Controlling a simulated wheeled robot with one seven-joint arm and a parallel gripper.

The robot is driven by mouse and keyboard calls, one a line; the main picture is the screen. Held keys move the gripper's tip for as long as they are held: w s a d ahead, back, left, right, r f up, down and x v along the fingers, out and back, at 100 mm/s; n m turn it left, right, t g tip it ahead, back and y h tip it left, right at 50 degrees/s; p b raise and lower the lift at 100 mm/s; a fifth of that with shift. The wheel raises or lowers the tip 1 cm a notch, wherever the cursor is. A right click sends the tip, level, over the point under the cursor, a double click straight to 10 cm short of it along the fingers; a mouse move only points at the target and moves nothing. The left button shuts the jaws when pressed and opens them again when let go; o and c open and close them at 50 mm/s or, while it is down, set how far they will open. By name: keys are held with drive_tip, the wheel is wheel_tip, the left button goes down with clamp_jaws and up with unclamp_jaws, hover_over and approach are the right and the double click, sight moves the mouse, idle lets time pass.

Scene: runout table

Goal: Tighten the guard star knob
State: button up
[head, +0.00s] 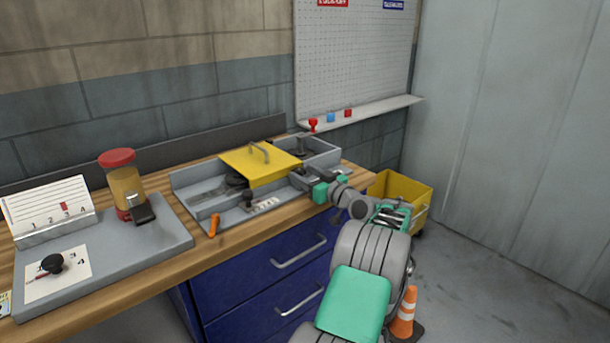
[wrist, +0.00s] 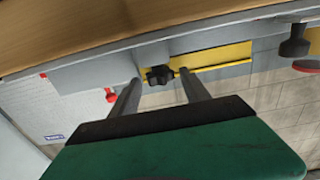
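The yellow guard (head: 258,165) with a grey handle lies over the grey fixture tray (head: 180,183) on the bench. A black star knob (wrist: 158,76) shows in the wrist view beside the guard's yellow edge (wrist: 215,60). My gripper (wrist: 160,78) is open, with one finger on each side of the star knob and visible gaps between. I cannot tell whether the fingertips reach its depth. In the head view my gripper (head: 302,176) is at the guard's right front corner, and I cannot make out the star knob there.
Another black knob (head: 249,197) stands in the tray's front part. An orange-handled item (head: 214,225) lies at the tray's front edge. A red-lidded jar (head: 122,185) stands at left. A yellow bin (head: 408,191) and orange cone (head: 404,312) are on the floor.

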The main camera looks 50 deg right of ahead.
clamp_jaws()
idle(0.3)
drive_tip(key=shift+a+h, duration=0.1)
drive_tip(key=shift+h, duration=0.2)
drive_tip(key=shift+w+a+m+g+h+b, duration=0.1)
drive_tip(key=shift+a+m+g+h+b, duration=0.2)
drive_tip(key=shift+m+h, duration=0.4)
drive_tip(key=shift+w+a+m+g+h+b, duration=0.1)
drive_tip(key=shift+m+g+h+b, duration=0.2)
drive_tip(key=shift+m+h+b, duration=0.35)
drive_tip(key=m+g+h, duration=0.2)
drive_tip(key=h, duration=0.1)
drive_tip(key=shift+w+a+r+h+p, duration=0.1)
drive_tip(key=shift+w+a+h+p, duration=0.05)
drive_tip(key=shift+a+h+p, duration=0.15)
drive_tip(key=shift+d+m+g+h+p, duration=0.1)
drive_tip(key=shift+m+g+h+p, duration=0.2)
drive_tip(key=shift+m+g+h, duration=0.5)
drive_tip(key=shift+o, duration=0.9)
unclamp_jaws()
